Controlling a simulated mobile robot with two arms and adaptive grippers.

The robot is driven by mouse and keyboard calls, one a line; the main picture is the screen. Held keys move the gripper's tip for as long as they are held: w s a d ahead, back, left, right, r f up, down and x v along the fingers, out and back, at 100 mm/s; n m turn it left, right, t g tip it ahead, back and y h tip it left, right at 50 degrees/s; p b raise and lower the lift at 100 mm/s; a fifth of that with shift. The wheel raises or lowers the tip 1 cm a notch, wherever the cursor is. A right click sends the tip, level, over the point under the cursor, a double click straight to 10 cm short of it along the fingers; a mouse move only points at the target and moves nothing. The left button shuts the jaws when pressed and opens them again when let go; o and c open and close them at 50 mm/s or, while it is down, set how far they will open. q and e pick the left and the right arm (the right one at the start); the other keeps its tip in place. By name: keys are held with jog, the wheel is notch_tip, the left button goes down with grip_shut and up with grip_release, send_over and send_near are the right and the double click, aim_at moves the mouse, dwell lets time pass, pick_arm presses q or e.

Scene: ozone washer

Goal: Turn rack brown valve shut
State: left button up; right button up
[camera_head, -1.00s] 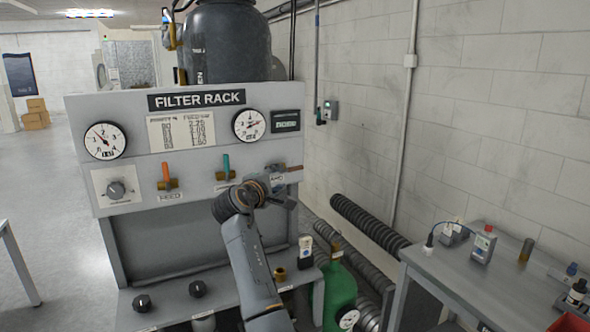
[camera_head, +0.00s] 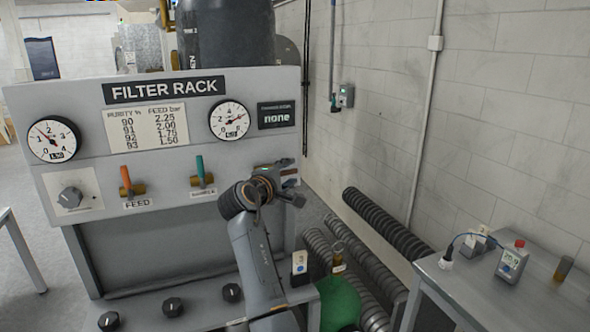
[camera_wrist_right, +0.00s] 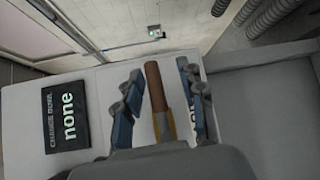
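The brown valve handle (camera_wrist_right: 154,88) shows in the right wrist view as a brown lever with a brass-yellow lower part. It lies between the two blue-padded fingers of my right gripper (camera_wrist_right: 158,70), with gaps visible on both sides, so the gripper is open around it. In the head view my right gripper (camera_head: 284,183) is at the right end of the filter rack (camera_head: 90,92) front panel and covers most of this valve. My left gripper is in neither view.
An orange feed valve (camera_head: 126,182) and a teal-handled valve (camera_head: 200,172) sit left of my gripper. A panel (camera_wrist_right: 66,117) reading "none" is beside the fingers. A green cylinder (camera_head: 340,302) and a side table (camera_head: 470,290) stand at right.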

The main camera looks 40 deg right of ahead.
jog(key=shift+s+a+r, duration=0.15)
jog(key=shift+a+r, duration=0.05)
jog(key=shift+a, duration=0.1)
jog(key=shift+s+a+r, duration=0.15)
jog(key=shift+a, duration=0.1)
jog(key=c, duration=0.4)
grip_shut()
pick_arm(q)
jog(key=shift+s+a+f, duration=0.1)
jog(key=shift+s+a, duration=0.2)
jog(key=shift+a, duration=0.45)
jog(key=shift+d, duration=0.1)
